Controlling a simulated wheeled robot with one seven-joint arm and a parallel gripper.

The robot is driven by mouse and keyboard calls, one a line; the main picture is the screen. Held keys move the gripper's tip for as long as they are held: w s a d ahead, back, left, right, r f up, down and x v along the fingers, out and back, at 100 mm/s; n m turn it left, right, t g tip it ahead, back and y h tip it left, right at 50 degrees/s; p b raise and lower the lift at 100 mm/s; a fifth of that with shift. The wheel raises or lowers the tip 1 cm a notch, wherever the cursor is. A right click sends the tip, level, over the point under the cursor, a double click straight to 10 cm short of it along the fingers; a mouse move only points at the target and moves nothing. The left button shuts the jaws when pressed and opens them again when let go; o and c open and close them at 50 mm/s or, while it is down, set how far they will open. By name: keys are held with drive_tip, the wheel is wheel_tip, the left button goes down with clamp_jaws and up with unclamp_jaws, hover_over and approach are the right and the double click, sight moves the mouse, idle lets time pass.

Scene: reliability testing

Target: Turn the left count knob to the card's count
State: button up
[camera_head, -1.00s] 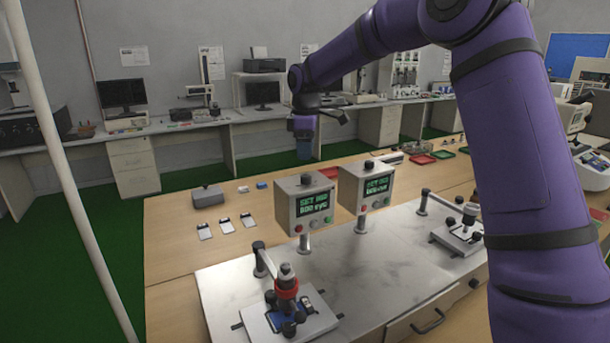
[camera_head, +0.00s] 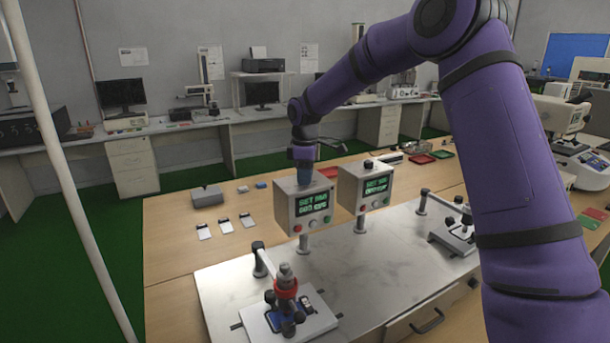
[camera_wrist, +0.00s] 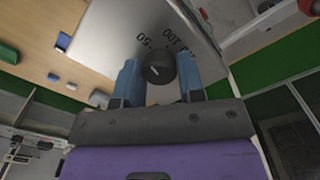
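The left control box (camera_head: 283,207) stands on a post, with a green text display (camera_head: 312,203) whose figures are too blurred to read surely. Its dark round knob (camera_wrist: 158,68) shows in the wrist view with a pale pointer mark, beside printed numbers that look like 50 and 100. My gripper (camera_head: 305,172) is over the top of this box, pointing down. In the wrist view my gripper (camera_wrist: 158,75) has one blue finger on each side of the knob. It looks open; contact is unclear. In the head view it hides this knob. No readable count card is in view.
A second control box (camera_head: 346,189) stands close to the right. A clamp fixture with a red ring (camera_head: 286,288) is in front, and another fixture (camera_head: 455,232) is at right. Several small flat pieces lie left of the boxes. The metal plate's middle (camera_head: 335,270) is clear.

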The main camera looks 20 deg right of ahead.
drive_tip(key=c, duration=0.4)
drive_tip(key=shift+m, duration=0.4)
drive_tip(key=m, duration=0.3)
drive_tip(key=shift+m, duration=0.4)
drive_tip(key=m, duration=1.5)
drive_tip(key=shift+m, duration=0.3)
